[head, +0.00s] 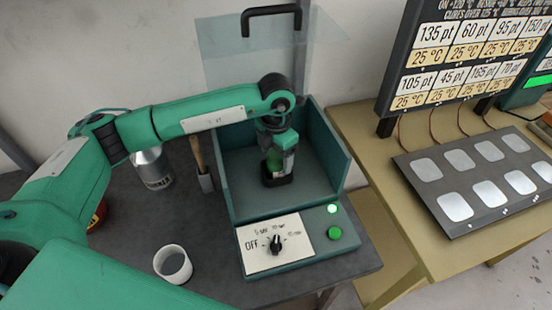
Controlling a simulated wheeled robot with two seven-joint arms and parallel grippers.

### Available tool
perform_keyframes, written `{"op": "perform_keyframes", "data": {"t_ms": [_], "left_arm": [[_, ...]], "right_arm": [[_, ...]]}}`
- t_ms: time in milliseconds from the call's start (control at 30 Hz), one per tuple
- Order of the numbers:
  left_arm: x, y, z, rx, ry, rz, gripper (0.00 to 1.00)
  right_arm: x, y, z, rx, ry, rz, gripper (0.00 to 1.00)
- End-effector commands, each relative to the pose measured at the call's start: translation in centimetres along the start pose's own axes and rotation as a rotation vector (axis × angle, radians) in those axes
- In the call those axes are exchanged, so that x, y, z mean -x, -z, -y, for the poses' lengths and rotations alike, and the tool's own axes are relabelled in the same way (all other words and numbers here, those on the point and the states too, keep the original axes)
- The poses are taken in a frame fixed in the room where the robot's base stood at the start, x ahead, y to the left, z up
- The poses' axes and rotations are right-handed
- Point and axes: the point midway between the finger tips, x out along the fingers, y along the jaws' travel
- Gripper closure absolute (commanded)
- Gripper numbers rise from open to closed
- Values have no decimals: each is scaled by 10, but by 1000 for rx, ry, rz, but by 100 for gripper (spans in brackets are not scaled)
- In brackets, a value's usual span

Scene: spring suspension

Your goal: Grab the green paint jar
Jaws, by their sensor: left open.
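The green paint jar (273,160) seems to be the small green shape low inside the teal open-front box (326,146); it is mostly hidden by my gripper. My left gripper (278,177) points down into this box, around or right beside the jar. Its jaws are open, and I cannot tell whether they touch the jar. My right gripper is out of view.
A clear lid (225,60) with a black handle (271,10) is raised behind the box. A dial panel (276,243) is at its front. A pad panel (478,180) lies right.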

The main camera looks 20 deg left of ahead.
Motion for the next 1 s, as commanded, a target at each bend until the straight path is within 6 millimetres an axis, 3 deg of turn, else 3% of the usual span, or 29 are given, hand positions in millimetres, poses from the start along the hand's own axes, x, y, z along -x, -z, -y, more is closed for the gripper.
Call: {"op": "perform_keyframes", "data": {"t_ms": [133,367,600,700,1000], "left_arm": [[-12,0,1,-1,1,0,27],[-14,0,0,-1,0,0,27],[-14,0,0,-1,0,0,74],[-13,0,0,-1,0,1,87],[-12,-1,-2,0,0,2,87]], "right_arm": [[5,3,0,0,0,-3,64],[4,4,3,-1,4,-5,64],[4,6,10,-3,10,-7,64],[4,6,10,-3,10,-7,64],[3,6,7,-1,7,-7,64]]}}
